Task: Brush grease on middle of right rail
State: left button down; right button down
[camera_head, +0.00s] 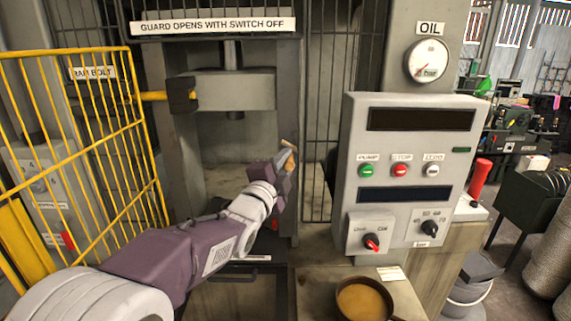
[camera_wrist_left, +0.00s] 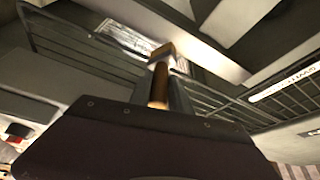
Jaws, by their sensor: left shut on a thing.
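My left gripper (camera_head: 284,170) is shut on a brush (camera_head: 290,149) with a brownish-orange part showing. The brush also shows in the left wrist view (camera_wrist_left: 159,84), pointing away from the gripper. In the head view the gripper is in front of the right upright (camera_head: 286,100) of the press, which looks like the right rail. I cannot tell whether the brush touches it. No grease can be made out on that upright. A pot (camera_head: 340,304) of yellow-brown grease stands on the bench at the lower right. My right gripper is not in view.
The yellow mesh guard (camera_head: 85,130) stands swung open at the left. The press ram (camera_head: 232,90) hangs above the open press space. A grey control panel (camera_head: 409,215) with buttons and knobs stands right of the gripper, beside a wire mesh (camera_head: 320,120).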

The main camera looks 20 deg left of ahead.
pick_arm(q)
jog(key=w+p, duration=0.1)
jog(key=w, duration=0.1)
jog(key=w+a+p, duration=0.1)
jog(key=w, duration=0.1)
jog(key=shift+w, duration=0.15)
jog(key=shift+w+a, duration=0.2)
jog(key=shift+w, duration=0.1)
jog(key=shift+d, duration=0.1)
jog(key=shift+w+a+p, duration=0.3)
jog(key=shift+w, duration=0.65)
notch_tip(320, 180, down, 6)
jog(key=b, duration=0.8)
dwell(0.3)
jog(key=shift+f, duration=0.15)
